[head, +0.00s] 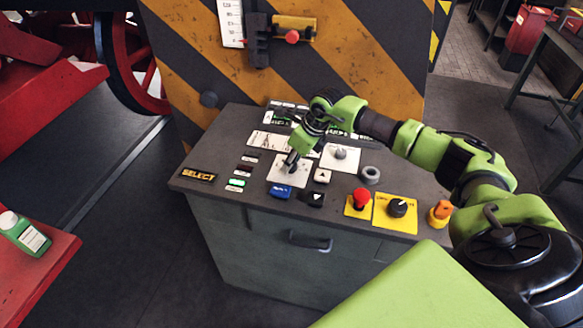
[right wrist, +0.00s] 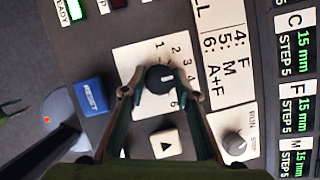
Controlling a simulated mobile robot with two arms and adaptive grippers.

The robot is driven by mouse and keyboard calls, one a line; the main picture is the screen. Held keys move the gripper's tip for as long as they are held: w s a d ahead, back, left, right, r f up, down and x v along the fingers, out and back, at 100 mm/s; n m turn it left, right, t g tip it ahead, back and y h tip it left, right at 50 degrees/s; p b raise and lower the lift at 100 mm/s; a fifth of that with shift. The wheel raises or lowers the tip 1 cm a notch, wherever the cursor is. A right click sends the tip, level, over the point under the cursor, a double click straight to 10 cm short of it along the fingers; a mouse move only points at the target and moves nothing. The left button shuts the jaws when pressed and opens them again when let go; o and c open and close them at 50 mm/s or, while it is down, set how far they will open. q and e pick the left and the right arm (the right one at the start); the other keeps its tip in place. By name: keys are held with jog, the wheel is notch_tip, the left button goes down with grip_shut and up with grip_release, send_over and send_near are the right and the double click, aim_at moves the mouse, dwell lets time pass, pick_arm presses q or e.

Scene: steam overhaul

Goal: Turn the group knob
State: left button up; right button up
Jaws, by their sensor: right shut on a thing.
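The group knob (right wrist: 158,79) is a small round black knob on a white plate (right wrist: 127,60) numbered around it, in the right wrist view. A pale mark on the knob lies towards its right side; which number it meets is hard to tell. My right gripper (head: 291,163) reaches down onto the same white plate (head: 280,176) in the head view. Its two fingers are shut on the knob, one on each side. In the head view the fingers largely hide the knob. My left gripper is not in view.
Close to the knob are the blue RESET button (right wrist: 89,97), a white arrow button (right wrist: 166,144) and a grey run/step knob (right wrist: 235,144). A red mushroom button (head: 361,198) and a black rotary switch (head: 397,207) stand at the console's front right.

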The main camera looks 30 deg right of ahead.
jog(key=shift+w+n+y+b, duration=0.1)
jog(key=shift+n+y+b, duration=0.4)
jog(key=shift+n+b, duration=0.9)
jog(key=o, duration=1.1)
jog(key=shift+d+r, duration=0.1)
jog(key=v, duration=1.2)
jog(key=shift+w, duration=0.15)
